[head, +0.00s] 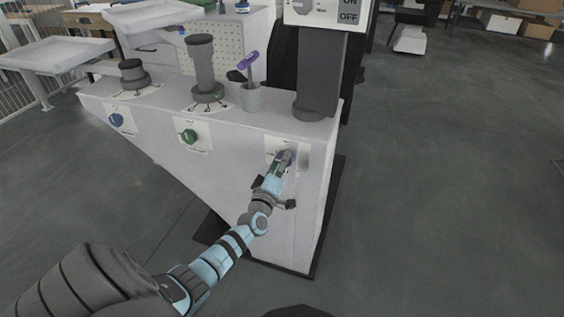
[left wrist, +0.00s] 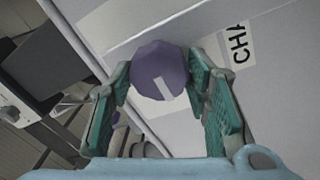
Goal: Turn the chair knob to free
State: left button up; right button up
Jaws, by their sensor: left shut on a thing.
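The chair knob (left wrist: 158,68) is purple and round with a white pointer mark, and sits on the white front panel. In the left wrist view it is between the two green-padded fingers of my left gripper (left wrist: 163,88), which is shut on it. The free mark on the label cannot be made out. My right gripper is not in view.
A blue knob (head: 116,120) and a green knob (head: 188,136) are on the same panel to the left. Grey columns (head: 203,62) and a grey cup (head: 252,98) with a purple tool stand on top. Open floor lies to the right.

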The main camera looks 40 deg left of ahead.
pick_arm(q)
jog(key=shift+f, duration=0.1)
dwell(0.3)
jog(key=o, duration=1.1)
jog(key=shift+o, duration=0.2)
jog(key=shift+s, duration=0.1)
jog(key=v, duration=1.2)
jog(key=shift+d, duration=0.1)
